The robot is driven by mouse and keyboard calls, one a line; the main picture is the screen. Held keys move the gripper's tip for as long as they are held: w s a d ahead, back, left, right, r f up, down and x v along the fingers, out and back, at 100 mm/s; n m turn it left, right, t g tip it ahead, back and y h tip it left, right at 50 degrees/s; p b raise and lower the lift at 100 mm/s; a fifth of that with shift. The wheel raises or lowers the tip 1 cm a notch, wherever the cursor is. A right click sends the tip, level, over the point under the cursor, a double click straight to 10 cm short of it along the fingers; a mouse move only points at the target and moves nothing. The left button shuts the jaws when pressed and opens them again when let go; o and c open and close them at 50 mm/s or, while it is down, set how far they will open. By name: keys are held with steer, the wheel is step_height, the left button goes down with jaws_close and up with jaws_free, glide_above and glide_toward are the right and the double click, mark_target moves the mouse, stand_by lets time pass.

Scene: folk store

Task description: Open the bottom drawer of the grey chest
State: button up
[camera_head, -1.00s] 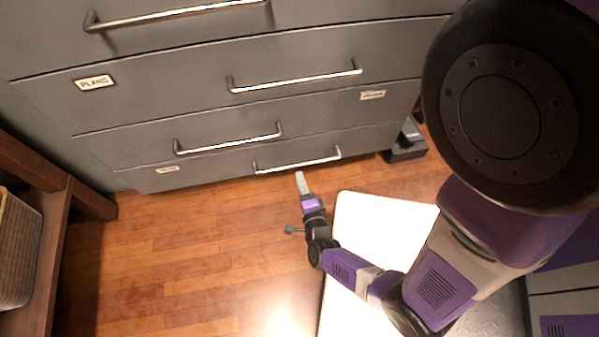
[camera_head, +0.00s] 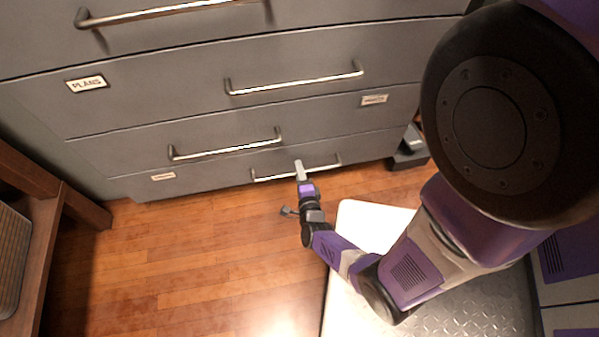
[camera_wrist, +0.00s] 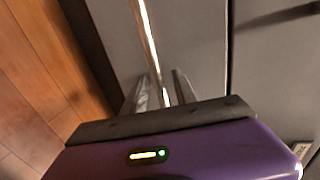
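The grey chest (camera_head: 230,60) fills the top of the head view, its drawers shut. The bottom drawer (camera_head: 220,182), lowest near the floor, has a thin metal bar handle (camera_head: 325,168). My gripper (camera_head: 299,165) is at the middle of this handle, its fingers overlapping the bar. In the wrist view, the handle (camera_wrist: 150,40) runs between the two fingers of my gripper (camera_wrist: 162,90), one on each side. The fingers stand apart; I cannot tell whether either touches the bar.
Wood floor (camera_head: 190,255) lies free in front of the chest. A brown wooden piece of furniture (camera_head: 60,210) stands at the left. A dark object (camera_head: 408,155) stands on the floor by the chest's right end.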

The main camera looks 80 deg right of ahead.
jaws_close()
stand_by(1.4)
